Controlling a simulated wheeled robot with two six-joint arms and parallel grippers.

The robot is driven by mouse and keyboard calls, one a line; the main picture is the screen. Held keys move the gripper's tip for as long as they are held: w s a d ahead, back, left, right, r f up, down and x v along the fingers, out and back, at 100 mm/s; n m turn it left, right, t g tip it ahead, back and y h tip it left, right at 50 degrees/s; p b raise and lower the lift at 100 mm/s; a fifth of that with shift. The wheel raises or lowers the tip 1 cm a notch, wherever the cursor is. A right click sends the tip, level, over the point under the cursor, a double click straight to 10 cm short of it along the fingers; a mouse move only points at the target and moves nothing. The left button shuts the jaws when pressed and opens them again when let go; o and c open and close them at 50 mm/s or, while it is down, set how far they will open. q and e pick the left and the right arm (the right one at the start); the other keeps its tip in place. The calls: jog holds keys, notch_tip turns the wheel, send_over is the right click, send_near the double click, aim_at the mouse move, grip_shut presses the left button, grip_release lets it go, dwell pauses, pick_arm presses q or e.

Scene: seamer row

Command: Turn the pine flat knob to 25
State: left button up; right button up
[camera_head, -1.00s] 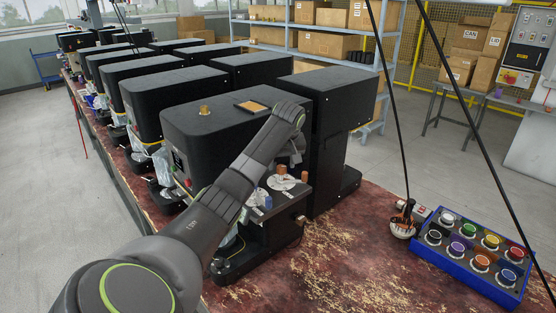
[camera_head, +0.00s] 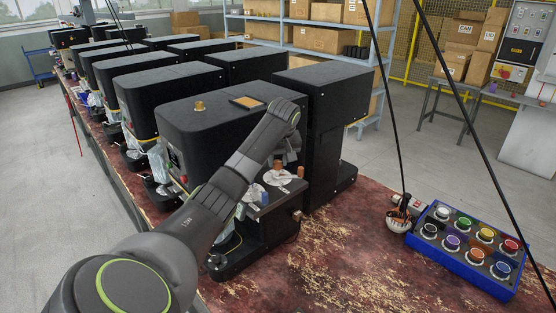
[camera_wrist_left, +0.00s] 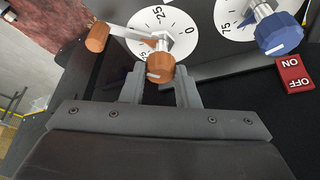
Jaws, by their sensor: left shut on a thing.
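In the left wrist view the pine-coloured knob (camera_wrist_left: 160,68) with a pale line on its end stands before a white dial (camera_wrist_left: 178,22). The dial's marks -25 and 0 show; its lower part is hidden. My left gripper (camera_wrist_left: 160,92) has a finger on each side of this knob and is shut on it. In the head view the dial (camera_head: 280,180) sits on the front of the nearest black machine (camera_head: 215,122), and my arm hides most of the gripper. My right gripper is not in view.
A wooden-ended lever (camera_wrist_left: 97,37) reaches out left of the knob. A blue knob (camera_wrist_left: 280,34) on a second dial and a red ON/OFF switch (camera_wrist_left: 294,73) lie to the right.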

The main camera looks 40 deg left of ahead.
pick_arm(q)
jog(key=shift+a, duration=0.1)
jog(key=m+h, duration=0.1)
jog(key=m, duration=0.2)
jog(key=shift+s+t, duration=0.1)
jog(key=shift+t, duration=0.3)
jog(key=m, duration=0.1)
jog(key=m+h, duration=0.1)
jog(key=m, duration=0.1)
jog(key=shift+a+m+t, duration=0.2)
jog(key=shift+m+t, duration=0.1)
jog(key=m+h, duration=0.1)
jog(key=m, duration=0.2)
jog(key=m+h, duration=0.1)
jog(key=m, duration=0.2)
jog(key=shift+a+h, duration=0.1)
jog(key=shift+h, duration=0.2)
jog(key=shift+m, duration=0.4)
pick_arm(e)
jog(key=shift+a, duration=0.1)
pick_arm(q)
jog(key=o, duration=1)
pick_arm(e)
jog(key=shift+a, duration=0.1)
